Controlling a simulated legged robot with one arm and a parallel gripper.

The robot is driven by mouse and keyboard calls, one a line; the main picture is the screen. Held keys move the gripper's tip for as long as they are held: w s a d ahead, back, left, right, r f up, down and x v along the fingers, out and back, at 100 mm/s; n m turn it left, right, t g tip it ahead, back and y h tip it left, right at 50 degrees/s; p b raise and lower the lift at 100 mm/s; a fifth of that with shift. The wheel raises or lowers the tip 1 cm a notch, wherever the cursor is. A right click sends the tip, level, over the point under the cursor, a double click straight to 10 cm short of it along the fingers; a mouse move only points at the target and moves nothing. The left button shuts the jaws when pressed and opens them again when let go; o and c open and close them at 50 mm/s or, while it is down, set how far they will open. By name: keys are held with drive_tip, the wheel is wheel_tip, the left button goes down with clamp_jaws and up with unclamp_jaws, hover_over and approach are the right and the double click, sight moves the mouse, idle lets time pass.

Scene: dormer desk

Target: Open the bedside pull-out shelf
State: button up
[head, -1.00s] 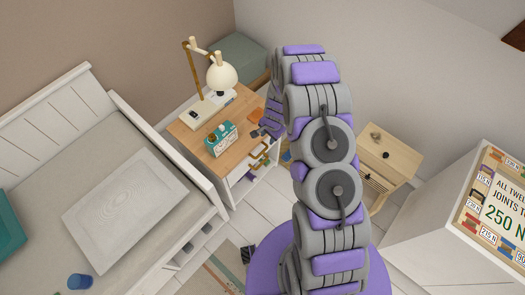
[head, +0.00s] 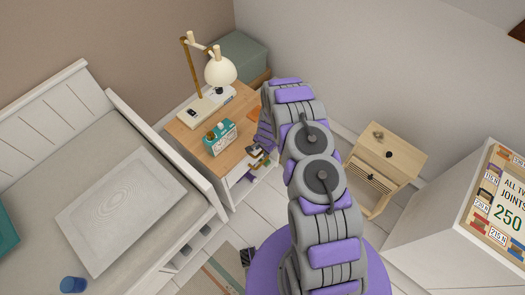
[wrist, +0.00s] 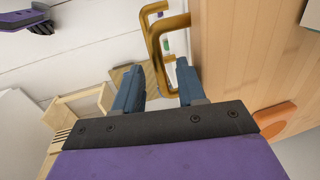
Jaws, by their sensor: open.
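The bedside table (head: 188,128) has a wooden top and a white front, and stands beside the bed. Brass handles project from its front. In the wrist view, the nearer brass handle (wrist: 154,46) reaches down into the gap between my fingers, and another handle (wrist: 148,10) lies beyond it. My gripper (wrist: 159,72) is open, its two blue-grey fingers on either side of the near handle's end. I cannot tell whether they touch it. In the head view my gripper (head: 258,153) is at the table's front edge and partly hides the handles. The pull-out shelf itself is not clearly distinguishable.
A lamp (head: 221,70) and a teal box (head: 220,138) stand on the tabletop. The bed (head: 200,190) is close on the left. A small wooden cabinet (head: 392,145) stands at right. White floor lies between.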

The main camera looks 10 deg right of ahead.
drive_tip(key=shift+a+f, duration=0.25)
drive_tip(key=shift+a, duration=0.1)
drive_tip(key=shift+d, duration=0.25)
drive_tip(key=c, duration=0.4)
clamp_jaws()
drive_tip(key=shift+a, duration=0.1)
